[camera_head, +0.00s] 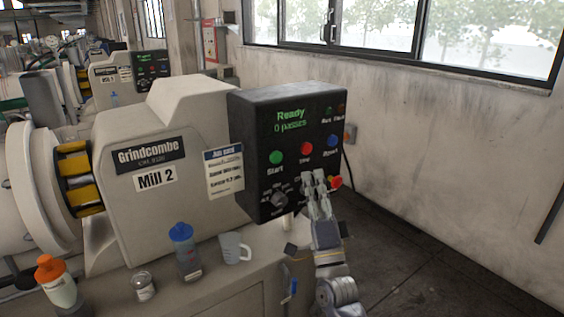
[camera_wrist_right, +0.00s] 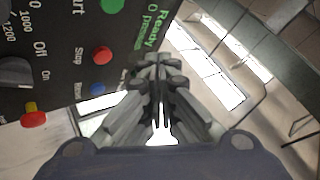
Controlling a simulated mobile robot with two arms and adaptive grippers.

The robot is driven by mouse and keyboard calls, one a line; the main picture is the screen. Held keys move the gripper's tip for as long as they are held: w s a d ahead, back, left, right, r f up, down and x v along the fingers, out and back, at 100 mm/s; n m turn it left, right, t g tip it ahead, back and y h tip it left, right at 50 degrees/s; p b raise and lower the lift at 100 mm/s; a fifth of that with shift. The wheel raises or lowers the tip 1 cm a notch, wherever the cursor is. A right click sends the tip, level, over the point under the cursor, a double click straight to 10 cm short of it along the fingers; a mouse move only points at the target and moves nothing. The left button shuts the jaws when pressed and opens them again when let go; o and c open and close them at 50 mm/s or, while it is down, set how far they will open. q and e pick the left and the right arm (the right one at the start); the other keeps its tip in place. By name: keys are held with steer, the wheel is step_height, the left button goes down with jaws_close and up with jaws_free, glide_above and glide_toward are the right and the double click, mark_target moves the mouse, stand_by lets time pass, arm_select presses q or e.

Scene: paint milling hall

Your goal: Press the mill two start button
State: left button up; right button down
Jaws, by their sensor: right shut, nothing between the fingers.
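Mill 2 (camera_head: 150,178) has a dark control panel (camera_head: 245,150) on its right end, its screen reading "Ready, 0 passes". The green Start button (camera_head: 276,157) is on the panel's left side, with the red Stop button (camera_head: 306,149) and a blue button (camera_head: 333,141) to its right. In the right wrist view the green button (camera_wrist_right: 112,5) is cut by the top edge. My right gripper (camera_head: 314,177) is shut and empty, in front of the panel's lower right, below the Stop button and apart from the Start button. It also fills the middle of the wrist view (camera_wrist_right: 158,62). My left gripper is out of view.
A dial (camera_head: 279,200) and a red-and-yellow emergency button (camera_head: 336,182) sit low on the panel. A blue-capped bottle (camera_head: 186,252), a measuring cup (camera_head: 234,248), a jar (camera_head: 143,286) and an orange-capped bottle (camera_head: 57,283) stand on the ledge below. Floor right of the panel is clear.

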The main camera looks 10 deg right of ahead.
mark_target(276, 158)
steer(key=shift+r, duration=0.15)
steer(key=w+a+b, duration=0.3)
steer(key=w+b, duration=0.1)
steer(key=w, duration=0.4)
steer(key=shift+w, duration=0.15)
stand_by(0.3)
steer(key=shift+b, duration=0.3)
stand_by(1.1)
steer(key=shift+w+a, duration=0.2)
steer(key=shift+w, duration=0.2)
